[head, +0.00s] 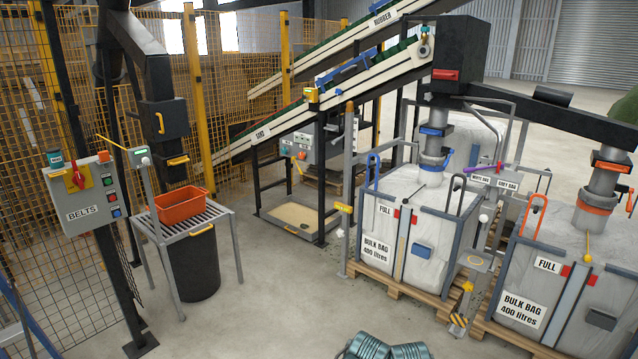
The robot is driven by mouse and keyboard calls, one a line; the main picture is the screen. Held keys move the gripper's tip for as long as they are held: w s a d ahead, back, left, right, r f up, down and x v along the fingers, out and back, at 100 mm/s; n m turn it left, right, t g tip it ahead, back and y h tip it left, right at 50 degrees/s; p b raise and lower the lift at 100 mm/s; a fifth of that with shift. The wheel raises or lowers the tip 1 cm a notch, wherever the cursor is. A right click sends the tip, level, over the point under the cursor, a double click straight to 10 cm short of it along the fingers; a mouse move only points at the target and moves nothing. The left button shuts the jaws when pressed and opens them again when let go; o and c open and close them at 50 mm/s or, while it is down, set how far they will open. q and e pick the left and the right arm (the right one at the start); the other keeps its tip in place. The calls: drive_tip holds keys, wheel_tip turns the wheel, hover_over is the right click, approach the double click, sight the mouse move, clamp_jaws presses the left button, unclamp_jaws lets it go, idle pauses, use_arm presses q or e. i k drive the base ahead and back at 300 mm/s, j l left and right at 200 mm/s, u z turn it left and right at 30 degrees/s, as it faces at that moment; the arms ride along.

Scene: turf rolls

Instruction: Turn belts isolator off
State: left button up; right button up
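The grey BELTS control box (91,212) is mounted on a dark post at the left. Its isolator is a red rotary handle (76,180) on a yellow plate at the upper left of the box front. The handle looks roughly upright, but its exact setting is too small to read. A column of small coloured buttons (112,197) runs down the right of the box front. A teal item (55,158) and a red item (103,156) sit at the box's top edge.
An orange bin (184,202) rests on a slatted metal stand (180,224) right of the box, with a black drum (195,264) below. Yellow mesh fencing (225,60) stands behind. Full bulk bags (379,232) on pallets fill the right. The middle concrete floor (275,295) is clear.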

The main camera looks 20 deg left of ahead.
sight(78, 178)
drive_tip(key=i+u, duration=0.2)
drive_tip(key=u, duration=0.2)
drive_tip(key=i+u, duration=0.25)
drive_tip(key=u, duration=0.15)
drive_tip(key=i+u, duration=0.2)
drive_tip(key=u, duration=0.25)
drive_tip(key=i+l+u, duration=0.15)
drive_tip(key=u, duration=0.25)
drive_tip(key=i+l+u, duration=0.1)
drive_tip(key=i+u, duration=0.15)
drive_tip(key=i+l+u, duration=0.15)
drive_tip(key=u, duration=0.15)
drive_tip(key=i, duration=0.05)
